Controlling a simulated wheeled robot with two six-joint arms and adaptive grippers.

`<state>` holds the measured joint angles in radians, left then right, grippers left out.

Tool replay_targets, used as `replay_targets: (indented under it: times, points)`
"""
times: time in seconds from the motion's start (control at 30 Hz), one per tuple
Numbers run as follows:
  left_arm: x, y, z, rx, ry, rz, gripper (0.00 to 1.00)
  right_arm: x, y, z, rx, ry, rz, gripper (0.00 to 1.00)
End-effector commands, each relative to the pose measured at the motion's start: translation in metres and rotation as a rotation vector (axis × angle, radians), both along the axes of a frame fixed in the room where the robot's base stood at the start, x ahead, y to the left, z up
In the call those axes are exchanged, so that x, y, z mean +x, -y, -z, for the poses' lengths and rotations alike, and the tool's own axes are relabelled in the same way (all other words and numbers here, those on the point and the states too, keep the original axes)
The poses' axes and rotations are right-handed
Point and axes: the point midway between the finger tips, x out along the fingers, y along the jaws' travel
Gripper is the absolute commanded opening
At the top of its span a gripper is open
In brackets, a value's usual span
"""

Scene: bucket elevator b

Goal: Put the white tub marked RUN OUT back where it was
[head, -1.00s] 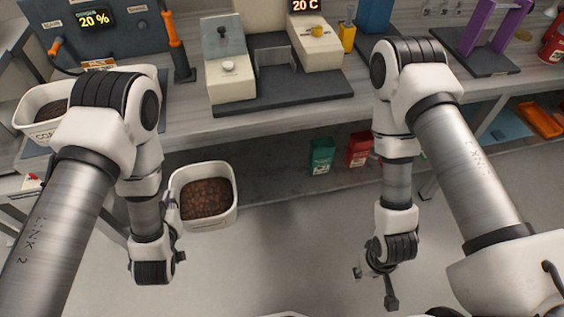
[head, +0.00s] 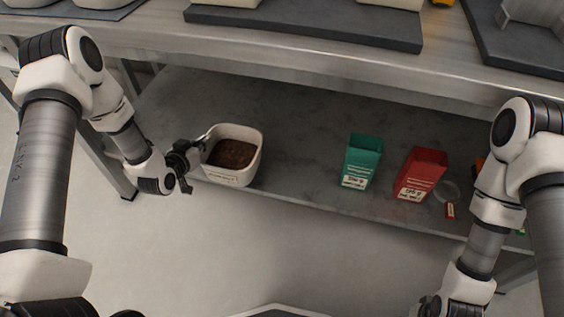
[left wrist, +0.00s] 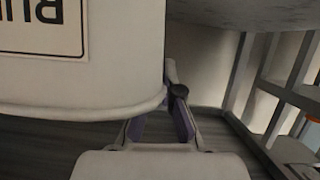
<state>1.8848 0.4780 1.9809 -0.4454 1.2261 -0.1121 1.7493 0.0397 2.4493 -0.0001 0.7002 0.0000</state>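The white tub (head: 257,158), full of dark brown grounds or beans, is upright at the front left of the grey lower shelf. I cannot tell whether its base touches the shelf. In the left wrist view its wall (left wrist: 80,85) fills the upper left, with part of an upside-down label reading RU. My left gripper (head: 201,143) is at the tub's left rim and appears shut on it; the fingers also show beside the wall in the left wrist view (left wrist: 162,120). My right gripper (head: 432,304) is low at the right, mostly cut off, its fingers unclear.
A teal packet (head: 361,160) and a red packet (head: 420,174) stand right of the tub on the lower shelf (head: 300,125). A clear dish and small red item lie beyond them. The bench top (head: 290,40) overhangs the shelf. A metal leg stands left. Shelf between tub and teal packet is bare.

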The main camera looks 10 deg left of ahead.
Motion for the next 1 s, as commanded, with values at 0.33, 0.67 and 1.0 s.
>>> replay_targets:
  times: [0.33, 0.67, 1.0]
  points:
    - [0.04, 0.044, 0.009, 0.003, 0.004, 0.009, 0.0, 0.0, 0.0, 0.025, 0.0, 0.0, 0.0, 0.4]
    - [0.09, 0.101, 0.016, 0.001, 0.004, 0.005, 0.0, 0.0, 0.0, 0.051, 0.0, 0.0, 0.0, 0.4]
    - [0.106, 0.119, 0.049, -0.001, 0.001, 0.0, 0.0, 0.0, 0.0, 0.08, 0.0, 0.0, 0.0, 0.4]
